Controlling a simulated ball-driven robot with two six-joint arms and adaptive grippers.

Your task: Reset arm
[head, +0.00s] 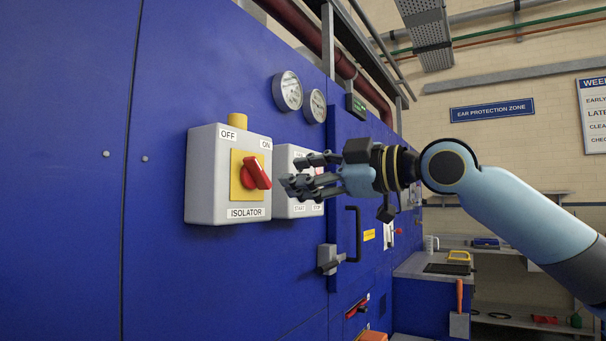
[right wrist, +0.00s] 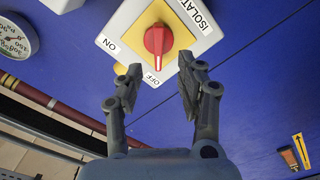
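My right gripper (head: 299,172) reaches in from the right in the head view, in front of the blue machine wall. Its fingers are spread apart with nothing between them, as the right wrist view (right wrist: 162,68) shows. The grey isolator box (head: 200,190) with a yellow plate and a red rotary handle (head: 257,173) is left of the fingertips. The handle is tilted, its upper end toward the OFF label. In the wrist view the red handle (right wrist: 158,41) lies beyond the fingertips, apart from them. My left gripper is not in view.
A START/STOP box (head: 284,206) is partly hidden behind my right gripper. Two gauges (head: 287,91) sit above it. A black door handle (head: 354,233) sticks out below my wrist. A grey worktop (head: 415,266) stands at right. Open air lies in front of the wall.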

